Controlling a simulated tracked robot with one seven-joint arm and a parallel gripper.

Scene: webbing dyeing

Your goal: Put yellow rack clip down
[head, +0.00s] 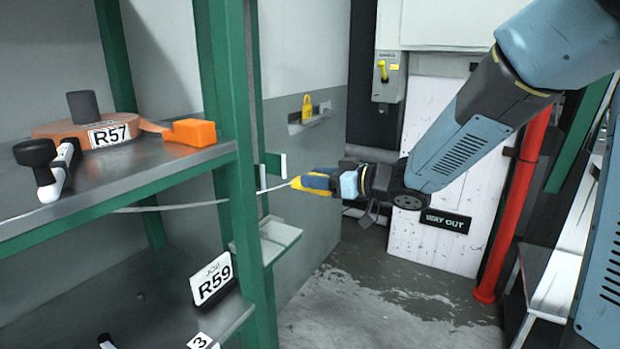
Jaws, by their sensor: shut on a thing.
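My gripper (322,180) is in the middle of the head view, just right of the green rack post. It is shut on a small yellow piece, which looks like the yellow rack clip (298,184), pointing left. The fingers partly hide the clip. It is held in the air near a pale strip (271,189) that runs leftward behind the post. I cannot tell whether the clip touches the strip.
The green rack (236,120) fills the left. Its upper shelf (150,185) bears an orange reel labelled R57 (70,130) and an orange block (190,132). An R59 sign (212,280) stands below. A yellow padlock (308,108) is on the wall. A red pipe (514,210) stands right.

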